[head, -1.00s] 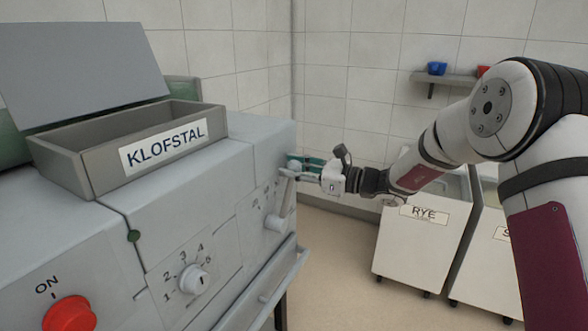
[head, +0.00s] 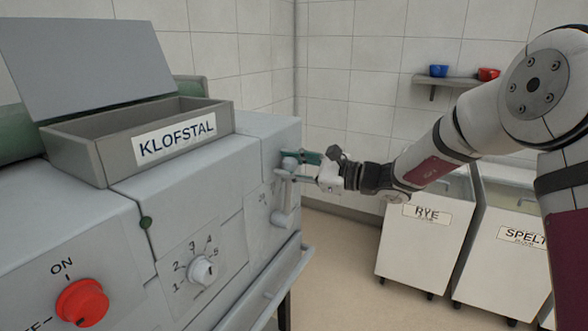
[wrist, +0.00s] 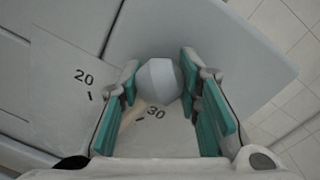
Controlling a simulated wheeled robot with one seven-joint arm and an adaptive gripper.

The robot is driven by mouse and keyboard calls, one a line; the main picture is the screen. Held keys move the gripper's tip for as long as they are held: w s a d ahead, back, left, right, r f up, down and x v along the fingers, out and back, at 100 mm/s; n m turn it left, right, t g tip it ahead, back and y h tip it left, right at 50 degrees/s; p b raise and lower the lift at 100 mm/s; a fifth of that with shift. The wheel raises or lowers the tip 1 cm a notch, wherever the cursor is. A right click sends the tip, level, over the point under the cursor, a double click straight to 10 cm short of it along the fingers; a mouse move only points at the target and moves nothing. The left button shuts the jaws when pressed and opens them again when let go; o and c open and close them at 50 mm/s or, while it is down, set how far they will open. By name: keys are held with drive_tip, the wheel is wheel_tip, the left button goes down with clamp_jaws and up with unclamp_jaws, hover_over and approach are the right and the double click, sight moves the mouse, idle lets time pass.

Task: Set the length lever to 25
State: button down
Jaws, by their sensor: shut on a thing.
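The length lever (head: 287,200) stands on the far end of the machine's front panel in the head view, with its arm rising steeply to a pale round knob (head: 290,163). In the wrist view the knob (wrist: 158,80) sits between the teal fingers of my gripper (wrist: 160,72). My gripper (head: 297,166) is shut on the knob and reaches in from the right. The printed mark 20 (wrist: 84,77) is left of the knob, and the mark 30 (wrist: 154,113) is just below it. I cannot read the lever's exact setting.
A white dial (head: 202,270) numbered from 1 and a red ON knob (head: 82,302) are nearer on the panel. A rail (head: 270,285) runs below. Bins marked RYE (head: 425,250) and SPELT (head: 510,265) stand right. Floor shows between machine and bins.

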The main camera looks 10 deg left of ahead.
drive_tip(key=shift+s+a+n+b, duration=0.25)
drive_tip(key=shift+s+n, duration=0.15)
drive_tip(key=shift+s, duration=0.1)
drive_tip(key=shift+s+a+n+b, duration=0.1)
drive_tip(key=shift+s+n+b, duration=0.15)
drive_tip(key=shift+s+n, duration=0.2)
drive_tip(key=c, duration=1.2)
unclamp_jaws()
drive_tip(key=shift+o, duration=0.2)
drive_tip(key=shift+d, duration=0.15)
drive_tip(key=v, duration=1.1)
drive_tip(key=shift+s+d, duration=0.2)
drive_tip(key=shift+d, duration=0.15)
drive_tip(key=shift+r, duration=0.1)
